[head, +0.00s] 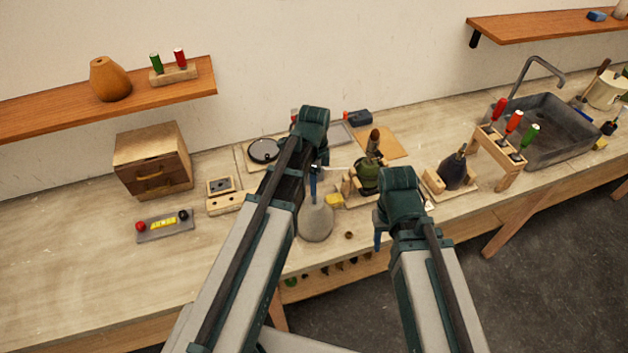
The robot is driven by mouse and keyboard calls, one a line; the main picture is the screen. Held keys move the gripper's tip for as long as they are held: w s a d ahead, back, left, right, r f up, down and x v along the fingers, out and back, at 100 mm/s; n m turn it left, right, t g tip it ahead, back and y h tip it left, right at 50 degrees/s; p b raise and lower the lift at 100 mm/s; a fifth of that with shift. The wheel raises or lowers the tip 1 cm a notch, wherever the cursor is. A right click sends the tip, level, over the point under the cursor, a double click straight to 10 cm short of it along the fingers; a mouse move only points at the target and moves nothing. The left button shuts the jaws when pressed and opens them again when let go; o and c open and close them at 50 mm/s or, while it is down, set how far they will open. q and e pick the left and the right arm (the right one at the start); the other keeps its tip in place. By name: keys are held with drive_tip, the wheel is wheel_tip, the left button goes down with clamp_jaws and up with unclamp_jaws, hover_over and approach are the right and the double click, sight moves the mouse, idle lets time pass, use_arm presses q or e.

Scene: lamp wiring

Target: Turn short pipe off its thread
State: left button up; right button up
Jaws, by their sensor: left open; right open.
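I cannot make out the short pipe or its thread for certain at this size. A green lamp body (367,177) with a narrow reddish-brown top stands in a wooden cradle at mid-bench. A grey, rounded body with a narrow neck (316,224) stands near the bench's front edge. My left gripper (314,182) is open above the grey body's neck; whether it touches is hidden by the arm. My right gripper (379,232) is open near the front edge, in front and to the right of the green body. My wrists hide most of both grippers' fingers.
A dark bulb-shaped body (455,171) sits in a cradle at right, beside a screwdriver rack (497,155) and a sink (550,130). A small brass ring (349,235) lies near the front edge. A drawer box (153,162) stands left.

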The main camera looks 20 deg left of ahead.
sight(314, 200)
use_arm(q)
wheel_tip(314, 200, down, 7)
drive_tip(key=b, duration=0.5)
drive_tip(key=shift+r+b, duration=0.2)
drive_tip(key=shift+b, duration=0.1)
drive_tip(key=shift+c, duration=0.3)
clamp_jaws()
